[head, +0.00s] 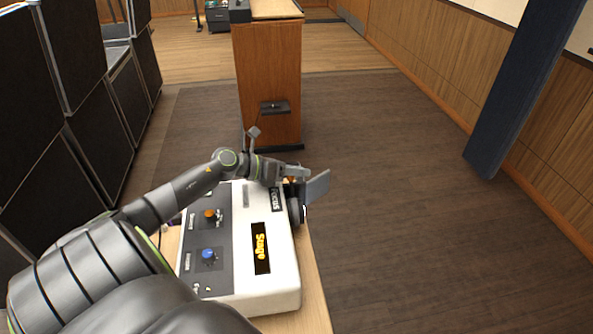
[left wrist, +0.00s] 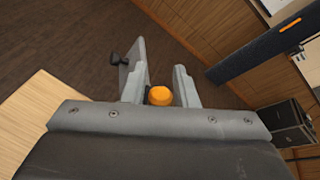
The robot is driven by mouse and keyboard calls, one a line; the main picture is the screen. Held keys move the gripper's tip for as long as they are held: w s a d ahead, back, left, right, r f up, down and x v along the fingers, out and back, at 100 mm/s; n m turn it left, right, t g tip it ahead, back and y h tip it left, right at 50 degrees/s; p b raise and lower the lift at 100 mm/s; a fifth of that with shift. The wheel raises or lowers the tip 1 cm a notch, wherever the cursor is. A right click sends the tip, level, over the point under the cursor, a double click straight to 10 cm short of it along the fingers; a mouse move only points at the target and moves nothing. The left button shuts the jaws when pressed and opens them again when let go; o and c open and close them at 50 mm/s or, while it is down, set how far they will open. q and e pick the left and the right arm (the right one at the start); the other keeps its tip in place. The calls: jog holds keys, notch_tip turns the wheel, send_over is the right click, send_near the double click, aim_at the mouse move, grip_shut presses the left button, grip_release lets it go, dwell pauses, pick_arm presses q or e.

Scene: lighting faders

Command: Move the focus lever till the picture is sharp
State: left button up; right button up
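A white console (head: 268,284) with a dark control strip stands on a pale wooden table. Its black display (head: 261,248) shows the yellow word "Stage", readable but with soft edges at this size. A "FOCUS" label (head: 276,200) sits near its far end. My left gripper (head: 298,175) is at that end, beside the label. An orange knob (left wrist: 159,96), apparently the lever's, lies between my left fingers (left wrist: 162,84) in the left wrist view. The fingers are apart with little gap around it; I cannot tell whether they grip it. My right gripper is not visible.
An orange knob (head: 209,214) and a blue knob (head: 208,254) stand on the control strip. A grey plate (head: 318,187) stands just right of my left gripper. A wooden lectern (head: 266,80) is beyond. The floor to the right is clear.

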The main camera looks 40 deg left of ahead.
pick_arm(q)
grip_shut()
jog(key=shift+s+d+r+m+t+y, duration=0.15)
jog(key=shift+s+d+r+m+y, duration=0.05)
jog(key=shift+s+d+r+m, duration=0.2)
jog(key=shift+s+d+r+m+t+y, duration=0.2)
jog(key=shift+s+d+m, duration=0.1)
jog(key=shift+d+m, duration=0.2)
jog(key=shift+o, duration=1.9)
grip_release()
jog(key=shift+s+a, duration=0.15)
